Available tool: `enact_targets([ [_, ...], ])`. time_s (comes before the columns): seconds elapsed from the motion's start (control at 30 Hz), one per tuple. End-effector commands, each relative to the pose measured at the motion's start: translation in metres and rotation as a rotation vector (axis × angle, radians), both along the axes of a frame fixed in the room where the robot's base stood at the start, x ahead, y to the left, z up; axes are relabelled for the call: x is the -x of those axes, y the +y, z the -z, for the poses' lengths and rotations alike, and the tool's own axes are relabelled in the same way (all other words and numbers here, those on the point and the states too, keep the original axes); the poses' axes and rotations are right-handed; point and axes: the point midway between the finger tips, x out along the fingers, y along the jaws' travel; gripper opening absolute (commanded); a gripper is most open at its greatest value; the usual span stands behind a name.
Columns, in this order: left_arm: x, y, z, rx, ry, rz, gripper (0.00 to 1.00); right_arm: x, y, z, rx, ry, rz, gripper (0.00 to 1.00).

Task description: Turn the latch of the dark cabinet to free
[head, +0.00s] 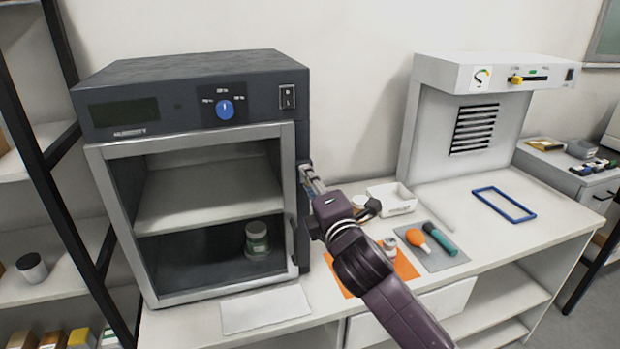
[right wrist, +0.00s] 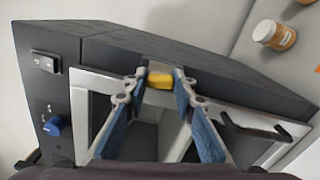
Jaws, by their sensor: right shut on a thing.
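The dark cabinet (head: 190,72) stands on the table at the left, with a silver-framed front (head: 200,137) and a dark handle (head: 293,242) at the frame's right edge. My right gripper (head: 309,176) reaches in from the lower right to the cabinet's right front edge. In the right wrist view its fingertips (right wrist: 159,76) are closed around the yellow latch (right wrist: 160,81) at the edge of the silver frame. The gripper hides the latch in the head view. How far the latch is turned cannot be told. My left gripper is not in view.
A jar (head: 257,240) stands inside the cabinet. A white sheet (head: 265,309) lies before it. A dark-posted shelf stands left.

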Motion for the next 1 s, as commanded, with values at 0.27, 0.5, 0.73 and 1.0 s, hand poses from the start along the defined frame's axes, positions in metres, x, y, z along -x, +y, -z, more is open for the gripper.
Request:
enact_targets([
  [0.27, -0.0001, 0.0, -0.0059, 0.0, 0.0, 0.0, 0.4, -0.0002, -0.0003, 0.0011, -0.152, 0.052, 0.002, 0.0],
  [0.5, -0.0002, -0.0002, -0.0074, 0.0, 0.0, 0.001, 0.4, -0.0001, 0.0001, 0.0016, -0.214, 0.073, 0.001, 0.0],
  [0.73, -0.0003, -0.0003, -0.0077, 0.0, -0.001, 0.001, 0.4, -0.0001, 0.0001, 0.0021, -0.228, 0.077, 0.001, 0.0],
  [1.0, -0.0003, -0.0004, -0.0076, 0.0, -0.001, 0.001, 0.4, -0.0001, 0.0001, 0.0022, -0.228, 0.077, 0.001, 0.0],
])
